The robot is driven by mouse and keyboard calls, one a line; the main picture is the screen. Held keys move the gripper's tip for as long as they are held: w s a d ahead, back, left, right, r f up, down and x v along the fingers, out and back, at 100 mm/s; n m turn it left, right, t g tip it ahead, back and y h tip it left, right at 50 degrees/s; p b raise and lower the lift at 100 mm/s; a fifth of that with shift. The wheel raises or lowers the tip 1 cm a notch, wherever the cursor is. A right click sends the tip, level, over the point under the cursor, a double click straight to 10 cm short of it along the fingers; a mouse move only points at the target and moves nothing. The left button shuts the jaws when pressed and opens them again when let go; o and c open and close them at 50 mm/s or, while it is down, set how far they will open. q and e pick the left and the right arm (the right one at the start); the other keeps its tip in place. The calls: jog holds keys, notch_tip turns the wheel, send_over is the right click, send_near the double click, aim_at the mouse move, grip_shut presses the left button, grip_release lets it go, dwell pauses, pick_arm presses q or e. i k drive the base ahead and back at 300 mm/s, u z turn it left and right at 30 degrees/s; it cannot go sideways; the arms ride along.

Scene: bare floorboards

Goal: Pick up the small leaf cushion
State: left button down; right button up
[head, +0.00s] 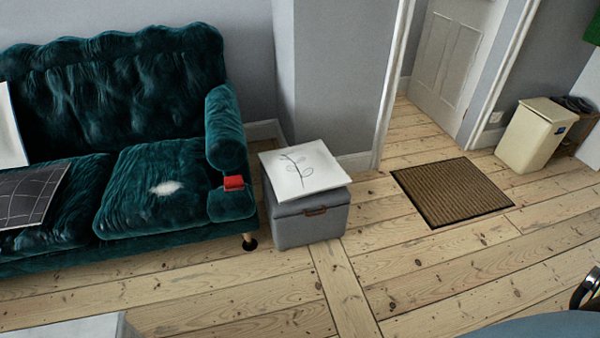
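The small leaf cushion (318,172) is a flat white square with a thin dark leaf sprig drawn on it. It lies on top of a grey storage box (305,227) to the right of the green sofa, and its edges reach slightly past the box top. Nothing is touching the cushion from above. Neither of my grippers is in view.
A brown doormat (452,191) and a cream bin (530,137) are at right. Bare floorboards (300,292) lie open before the box. A blue-grey surface (545,325) edges the bottom right.

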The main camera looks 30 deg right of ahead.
aim_at(303, 168)
jog(key=z, duration=0.5)
jog(key=k, duration=0.6)
jog(key=z, duration=0.85)
jog(key=i, duration=0.9)
jog(key=u, duration=0.25)
